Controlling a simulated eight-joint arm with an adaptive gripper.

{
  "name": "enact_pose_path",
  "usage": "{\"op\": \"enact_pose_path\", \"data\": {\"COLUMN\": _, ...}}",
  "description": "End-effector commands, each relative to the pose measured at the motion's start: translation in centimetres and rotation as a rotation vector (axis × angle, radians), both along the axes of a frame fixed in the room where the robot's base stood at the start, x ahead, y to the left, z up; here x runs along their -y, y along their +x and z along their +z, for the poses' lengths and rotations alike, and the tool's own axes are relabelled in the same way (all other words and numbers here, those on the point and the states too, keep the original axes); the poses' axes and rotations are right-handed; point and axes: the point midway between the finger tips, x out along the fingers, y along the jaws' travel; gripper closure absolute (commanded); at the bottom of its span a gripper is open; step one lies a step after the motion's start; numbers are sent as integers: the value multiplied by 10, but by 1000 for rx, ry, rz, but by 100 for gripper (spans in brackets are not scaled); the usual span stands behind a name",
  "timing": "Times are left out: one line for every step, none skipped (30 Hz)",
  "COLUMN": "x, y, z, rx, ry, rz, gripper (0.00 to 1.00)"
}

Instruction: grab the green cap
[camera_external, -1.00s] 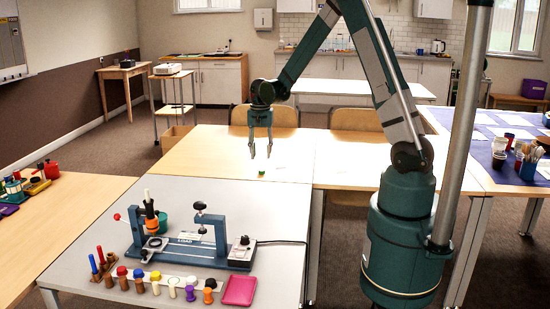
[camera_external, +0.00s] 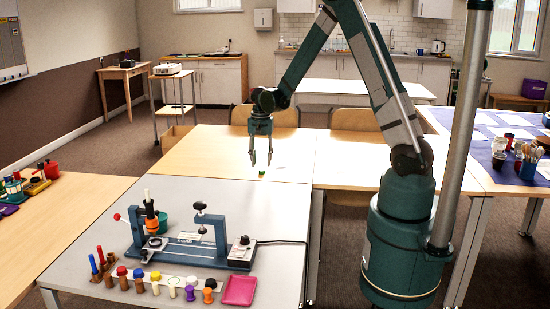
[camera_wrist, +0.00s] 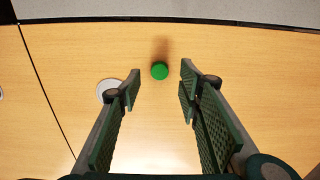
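The green cap (camera_wrist: 160,71) shows as a small round disc on the wooden table in the wrist view, centred between my fingertips and a little beyond them. In the external view the green cap (camera_external: 261,173) is a small spot on the table just below my fingertips. My gripper (camera_external: 261,165) points down above the table, with its fingers spread. In the wrist view my gripper (camera_wrist: 160,82) is open, with nothing between its fingers. The exact height of the fingertips above the cap is hard to tell.
A white round object (camera_wrist: 108,90) lies left of the cap, partly behind my left finger. A grey table (camera_external: 75,235) nearer the camera carries a blue device (camera_external: 185,250), several coloured pegs and a pink tray (camera_external: 239,290). The wooden table (camera_external: 210,150) around the cap is mostly clear.

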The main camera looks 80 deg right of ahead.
Motion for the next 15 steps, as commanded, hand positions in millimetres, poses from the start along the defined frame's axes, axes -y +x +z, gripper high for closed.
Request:
{"op": "enact_pose_path", "data": {"x": 1, "y": 0, "z": -7, "rx": 0, "ry": 0, "rz": 0, "gripper": 65}}
{"op": "enact_pose_path", "data": {"x": 1, "y": 0, "z": -11, "rx": 0, "ry": 0, "rz": 0, "gripper": 65}}
{"op": "enact_pose_path", "data": {"x": 1, "y": 0, "z": -16, "rx": 0, "ry": 0, "rz": 0, "gripper": 65}}
{"op": "enact_pose_path", "data": {"x": 2, "y": 0, "z": -19, "rx": 0, "ry": 0, "rz": 0, "gripper": 65}}
{"op": "enact_pose_path", "data": {"x": 2, "y": -1, "z": -23, "rx": 0, "ry": 0, "rz": 0, "gripper": 65}}
{"op": "enact_pose_path", "data": {"x": 1, "y": -1, "z": -27, "rx": 0, "ry": 0, "rz": 0, "gripper": 65}}
{"op": "enact_pose_path", "data": {"x": 1, "y": -1, "z": -30, "rx": 0, "ry": 0, "rz": 0, "gripper": 65}}
{"op": "enact_pose_path", "data": {"x": 1, "y": -1, "z": -32, "rx": 0, "ry": 0, "rz": 0, "gripper": 65}}
{"op": "enact_pose_path", "data": {"x": 1, "y": -1, "z": -35, "rx": 0, "ry": 0, "rz": 0, "gripper": 65}}
{"op": "enact_pose_path", "data": {"x": 1, "y": 0, "z": -37, "rx": 0, "ry": 0, "rz": 0, "gripper": 65}}
{"op": "enact_pose_path", "data": {"x": 1, "y": 0, "z": -38, "rx": 0, "ry": 0, "rz": 0, "gripper": 65}}
{"op": "enact_pose_path", "data": {"x": 1, "y": 0, "z": -40, "rx": 0, "ry": 0, "rz": 0, "gripper": 65}}
{"op": "enact_pose_path", "data": {"x": 1, "y": -1, "z": -40, "rx": 0, "ry": 0, "rz": 0, "gripper": 65}}
{"op": "enact_pose_path", "data": {"x": 1, "y": -1, "z": -40, "rx": 0, "ry": 0, "rz": 0, "gripper": 65}}
{"op": "enact_pose_path", "data": {"x": 1, "y": -1, "z": -41, "rx": 0, "ry": 0, "rz": 0, "gripper": 65}}
